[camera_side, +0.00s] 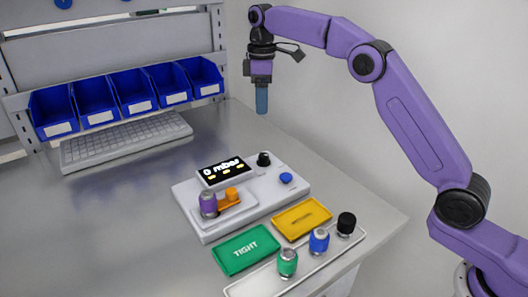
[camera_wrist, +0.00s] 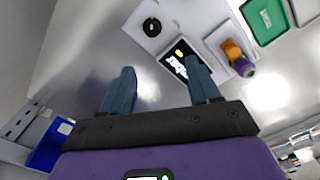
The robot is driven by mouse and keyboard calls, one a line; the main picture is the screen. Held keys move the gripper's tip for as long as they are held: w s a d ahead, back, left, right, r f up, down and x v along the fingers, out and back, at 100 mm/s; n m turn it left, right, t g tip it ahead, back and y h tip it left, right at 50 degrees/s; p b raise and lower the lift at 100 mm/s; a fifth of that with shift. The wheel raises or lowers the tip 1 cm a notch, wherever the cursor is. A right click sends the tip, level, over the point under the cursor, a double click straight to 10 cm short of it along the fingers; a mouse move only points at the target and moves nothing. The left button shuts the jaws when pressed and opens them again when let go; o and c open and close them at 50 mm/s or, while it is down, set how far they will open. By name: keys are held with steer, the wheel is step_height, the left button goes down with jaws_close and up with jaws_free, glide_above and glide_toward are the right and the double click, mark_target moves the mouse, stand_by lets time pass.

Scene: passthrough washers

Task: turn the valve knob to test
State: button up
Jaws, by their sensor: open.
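A light grey tester (camera_side: 215,232) stands on the table; its display (camera_side: 221,172) reads about "0 mbar". A black round knob (camera_side: 264,159) sits at its back right corner. The knob also shows in the wrist view (camera_wrist: 152,27), beyond the fingertips. I cannot read its setting. My gripper (camera_side: 262,110) hangs in the air pointing down, above and behind the tester, clear of the knob. In the wrist view its two blue fingers (camera_wrist: 161,75) are apart, with nothing between them. A purple cylindrical part (camera_side: 208,205) stands in the tester's fixture beside an orange piece (camera_side: 231,195).
A blue button (camera_side: 286,178) is right of the display. In front are a green tray (camera_side: 245,250) marked "TIGHT", a yellow tray (camera_side: 302,218) and a white tray (camera_side: 237,291) with green, blue and black parts. Blue bins (camera_side: 95,104) and a keyboard (camera_side: 125,140) are behind left.

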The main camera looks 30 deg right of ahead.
mark_target(264, 155)
steer(key=f, duration=0.6)
steer(key=d+f, duration=0.1)
steer(key=f, duration=0.4)
steer(key=w+f, duration=0.1)
steer(key=f, duration=0.5)
steer(key=shift+d+f, duration=0.2)
steer(key=shift+f, duration=0.1)
steer(key=c, duration=1)
